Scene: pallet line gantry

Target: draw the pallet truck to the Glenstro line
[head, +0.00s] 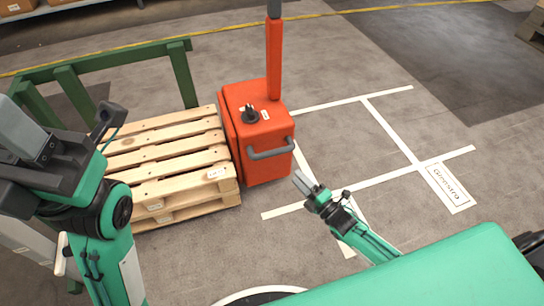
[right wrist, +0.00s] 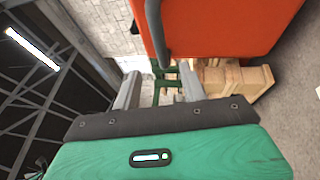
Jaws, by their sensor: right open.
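The orange pallet truck (head: 262,130) stands upright left of the floor markings, with a grey bar handle (head: 270,152) on its near side and a tall mast. The white Glenstro line (head: 372,182) runs along the floor to a label reading Glenstro (head: 447,187). My right gripper (head: 303,184) is open and empty, a little right of and nearer than the handle. In the right wrist view the handle (right wrist: 158,32) appears above the open fingers (right wrist: 160,82), not gripped. My left gripper (head: 22,140) is at the left edge; its jaw opening is unclear.
Stacked wooden pallets (head: 170,165) stand close against the truck's left side. A green frame (head: 105,64) rises behind them. More white lines (head: 390,132) mark the floor on the right.

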